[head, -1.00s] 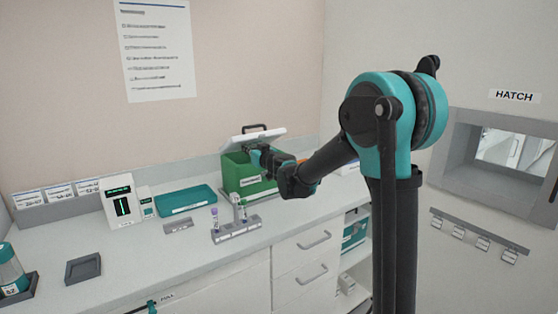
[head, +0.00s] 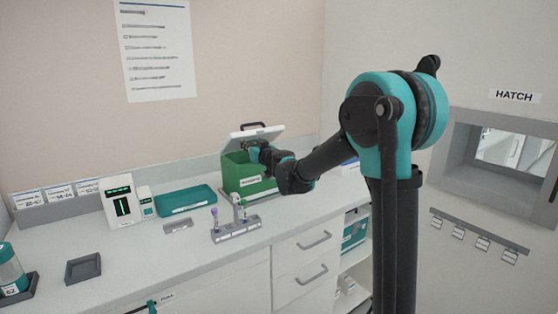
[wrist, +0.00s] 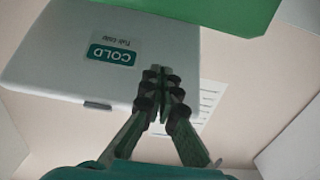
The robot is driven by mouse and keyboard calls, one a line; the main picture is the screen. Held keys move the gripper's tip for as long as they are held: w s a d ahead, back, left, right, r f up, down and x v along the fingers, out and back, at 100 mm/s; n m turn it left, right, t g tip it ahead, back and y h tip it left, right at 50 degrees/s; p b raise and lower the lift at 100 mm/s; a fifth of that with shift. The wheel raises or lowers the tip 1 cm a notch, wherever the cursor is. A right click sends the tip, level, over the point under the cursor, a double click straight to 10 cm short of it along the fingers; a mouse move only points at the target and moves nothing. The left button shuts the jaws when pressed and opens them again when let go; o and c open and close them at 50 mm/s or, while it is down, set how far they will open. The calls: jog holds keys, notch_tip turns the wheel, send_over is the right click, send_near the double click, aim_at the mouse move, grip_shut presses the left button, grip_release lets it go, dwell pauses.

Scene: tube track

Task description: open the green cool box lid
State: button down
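The green cool box (head: 236,170) stands at the back right of the counter. Its white lid (head: 236,143) is raised and tilted back, with a black handle (head: 253,126) on its upper edge. In the wrist view the lid (wrist: 60,55) shows its inner face with a "COLD" label. A green part of the box (wrist: 225,12) crosses the top of that view. My gripper (wrist: 161,72) has its fingertips together with nothing visible between them. It lies over the lid's edge in the wrist view; contact is unclear. In the head view my wrist hides part of the box opening.
A tube rack (head: 237,231) with tubes stands in front of the box. A teal tray (head: 186,199) and a white device (head: 122,207) are to the left. A dark square holder (head: 83,268) lies further left. A wall hatch (head: 500,160) is at right.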

aim_at(245, 138)
jog(key=shift+w+a+r, duration=0.35)
jog(key=shift+w+r, duration=0.15)
jog(key=shift+r, duration=0.15)
jog(key=shift+w+a+r, duration=0.3)
jog(key=shift+w+r, duration=0.15)
jog(key=shift+r, duration=0.15)
jog(key=shift+w+a+r, duration=0.4)
jog(key=shift+w+r, duration=0.05)
jog(key=shift+w, duration=0.15)
jog(key=shift+w+a+r, duration=0.4)
jog(key=shift+w+r, duration=0.05)
jog(key=shift+w, duration=0.1)
jog(key=shift+w+a, duration=0.1)
jog(key=shift+w+a+r, duration=0.3)
jog(key=shift+w+a, duration=0.15)
jog(key=shift+w, duration=0.15)
jog(key=shift+w+a+r, duration=0.25)
jog(key=shift+w+a, duration=0.15)
jog(key=shift+w, duration=0.2)
